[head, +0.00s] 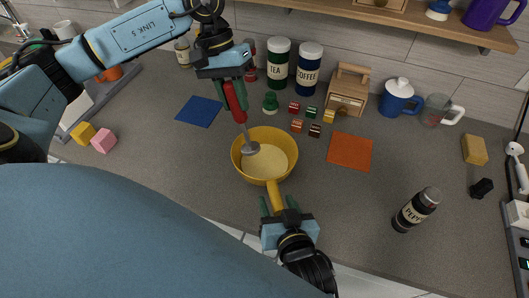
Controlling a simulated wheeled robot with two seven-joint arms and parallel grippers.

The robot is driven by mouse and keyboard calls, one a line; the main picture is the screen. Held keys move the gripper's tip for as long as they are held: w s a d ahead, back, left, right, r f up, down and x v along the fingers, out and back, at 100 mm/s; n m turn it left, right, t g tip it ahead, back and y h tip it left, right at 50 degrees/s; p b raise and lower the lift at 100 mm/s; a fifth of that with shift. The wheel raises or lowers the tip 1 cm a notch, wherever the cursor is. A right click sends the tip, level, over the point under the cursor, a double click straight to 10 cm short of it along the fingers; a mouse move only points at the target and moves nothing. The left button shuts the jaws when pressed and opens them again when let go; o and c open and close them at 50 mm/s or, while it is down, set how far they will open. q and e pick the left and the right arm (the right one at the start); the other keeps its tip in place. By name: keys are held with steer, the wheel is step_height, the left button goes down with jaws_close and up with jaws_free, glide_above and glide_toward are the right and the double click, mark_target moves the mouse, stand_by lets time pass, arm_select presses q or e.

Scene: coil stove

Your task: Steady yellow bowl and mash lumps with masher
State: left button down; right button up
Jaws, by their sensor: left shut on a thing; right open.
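The yellow bowl (290,142) stands on the grey counter, with its handle (276,194) pointing toward me. Pale yellow contents (272,163) cover its bottom; I cannot make out separate lumps. My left gripper (232,97) is shut on the red handle of the masher (251,147). The masher is tilted, its metal head inside the bowl's left part; I cannot tell whether it touches the contents. My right gripper (278,206) is open at the near end of the bowl's handle, with its fingers on either side of it.
Tea (278,63) and coffee (310,68) canisters, a wooden box (348,90) and small coloured cubes (297,126) stand behind the bowl. An orange mat (350,151) lies to its right, a blue mat (199,111) to its left.

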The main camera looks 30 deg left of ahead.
steer(key=v, duration=1)
